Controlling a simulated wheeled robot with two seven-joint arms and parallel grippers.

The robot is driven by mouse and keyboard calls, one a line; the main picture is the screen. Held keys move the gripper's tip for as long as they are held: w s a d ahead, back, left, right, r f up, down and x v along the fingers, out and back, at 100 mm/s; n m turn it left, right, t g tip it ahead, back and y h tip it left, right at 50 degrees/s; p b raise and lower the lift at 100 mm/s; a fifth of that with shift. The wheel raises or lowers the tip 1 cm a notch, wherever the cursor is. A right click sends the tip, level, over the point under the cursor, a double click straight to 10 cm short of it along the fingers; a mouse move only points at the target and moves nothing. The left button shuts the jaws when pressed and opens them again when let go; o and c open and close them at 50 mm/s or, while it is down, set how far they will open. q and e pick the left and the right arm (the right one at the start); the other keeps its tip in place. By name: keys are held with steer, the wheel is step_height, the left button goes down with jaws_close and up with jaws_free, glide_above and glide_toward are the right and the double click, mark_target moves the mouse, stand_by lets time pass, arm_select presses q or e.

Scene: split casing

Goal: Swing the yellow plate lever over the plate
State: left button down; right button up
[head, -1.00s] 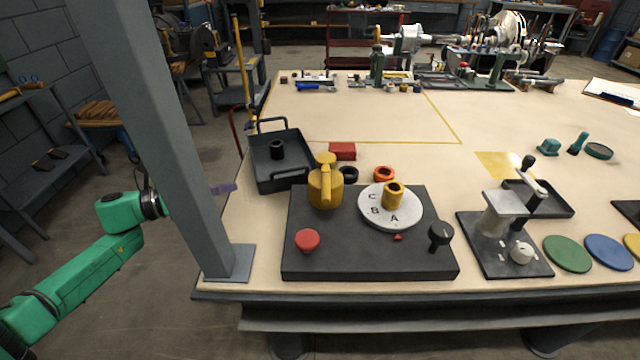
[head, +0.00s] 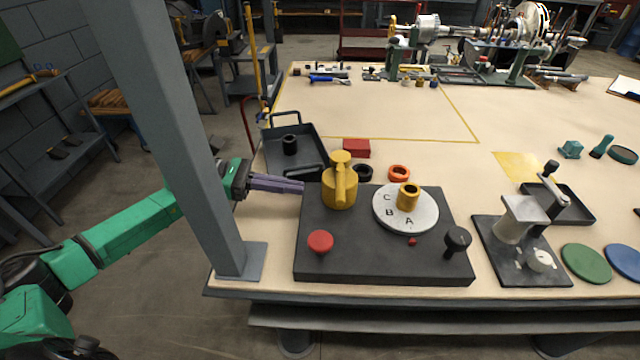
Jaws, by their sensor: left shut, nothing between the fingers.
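The yellow plate lever (head: 341,186) stands on the left back part of a dark base block (head: 350,262). Its arm points toward the front, beside the plate and not over it. The round light-grey plate (head: 418,222), marked A, B and C, lies on the block to the right of the lever. A yellow ring-like bushing (head: 408,197) stands upright on the plate. My left gripper (head: 302,187) reaches in from behind the grey post, its purple fingers shut and empty. The fingertips are just left of the lever, near the block's back left corner. My right gripper is not in view.
A grey post (head: 185,140) stands at the table's left front. A dark tray (head: 292,158) with a black ring lies behind the gripper. A red knob (head: 320,242) and a black knob (head: 457,240) stand on the block. A clamp fixture (head: 518,225) stands to the right.

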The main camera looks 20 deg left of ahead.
mark_target(337, 192)
arm_select(q)
steer(key=p+x, duration=0.1)
steer(key=x, duration=0.4)
steer(key=shift+r+p, duration=0.15)
steer(key=shift+p, duration=0.2)
steer(key=shift+w+d+f, duration=0.15)
steer(key=shift+d+f, duration=0.15)
steer(key=shift+d, duration=0.25)
steer(key=shift+d, duration=0.1)
